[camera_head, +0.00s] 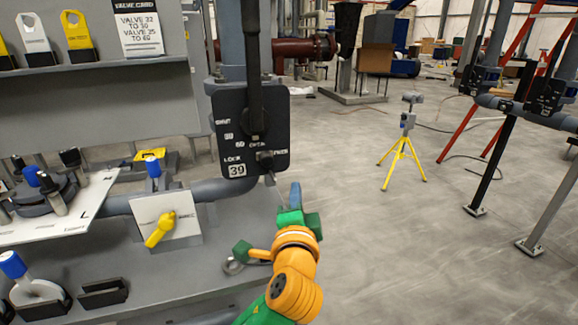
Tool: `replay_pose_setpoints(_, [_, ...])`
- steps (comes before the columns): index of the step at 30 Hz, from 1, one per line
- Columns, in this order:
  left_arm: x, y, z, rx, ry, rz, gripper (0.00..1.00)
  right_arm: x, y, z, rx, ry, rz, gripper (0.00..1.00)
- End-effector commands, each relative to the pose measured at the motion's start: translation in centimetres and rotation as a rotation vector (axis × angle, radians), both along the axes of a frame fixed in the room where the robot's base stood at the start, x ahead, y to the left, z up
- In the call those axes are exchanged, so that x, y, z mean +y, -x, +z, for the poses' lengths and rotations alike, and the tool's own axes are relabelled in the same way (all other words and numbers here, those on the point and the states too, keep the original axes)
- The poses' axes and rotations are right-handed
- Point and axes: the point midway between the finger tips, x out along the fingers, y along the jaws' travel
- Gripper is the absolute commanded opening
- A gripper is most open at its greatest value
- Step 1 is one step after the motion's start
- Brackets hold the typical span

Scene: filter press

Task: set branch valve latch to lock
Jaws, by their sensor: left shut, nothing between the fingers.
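A black valve plate (229,105) tagged 39 stands upright on the pipework, with a tall black lever (254,70) rising from it. Along its lower edge are the marks LOCK and what looks like FREE. A small dark latch knob (266,158) sits at the lower right, nearer the right-hand mark. My left gripper (271,182) reaches up from below, shut and empty. Its tip is just under the latch and the plate's lower edge; I cannot tell whether it touches. My right gripper is not in view.
To the left are a white panel with a yellow handle (160,229), a blue-capped fitting (153,167) and a white labelled board (95,205). A grey pipe (215,190) runs behind my gripper. Open floor lies to the right, with a yellow tripod (402,160) farther off.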

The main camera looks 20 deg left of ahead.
Motion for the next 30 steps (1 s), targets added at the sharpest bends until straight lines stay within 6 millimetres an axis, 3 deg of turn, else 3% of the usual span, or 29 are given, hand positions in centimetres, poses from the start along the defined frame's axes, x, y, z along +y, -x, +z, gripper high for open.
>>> replay_pose_setpoints(2, [0.0, 0.5, 2.2, -0.055, -0.023, 0.011, 0.00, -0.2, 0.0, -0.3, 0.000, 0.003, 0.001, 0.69])
replay_pose_setpoints(5, [-0.1, 0.9, 3.4, -0.083, -0.040, 0.019, 0.00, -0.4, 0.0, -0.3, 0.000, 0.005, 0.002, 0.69])
replay_pose_setpoints(16, [0.1, 0.5, 3.6, -0.084, -0.042, 0.019, 0.00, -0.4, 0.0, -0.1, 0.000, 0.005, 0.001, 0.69])
replay_pose_setpoints(20, [0.7, -1.5, 3.9, -0.082, -0.043, 0.023, 0.00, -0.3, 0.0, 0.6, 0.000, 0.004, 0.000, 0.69])
replay_pose_setpoints(30, [2.7, -8.6, 4.6, -0.082, -0.042, 0.022, 0.00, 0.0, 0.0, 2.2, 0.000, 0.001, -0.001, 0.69])
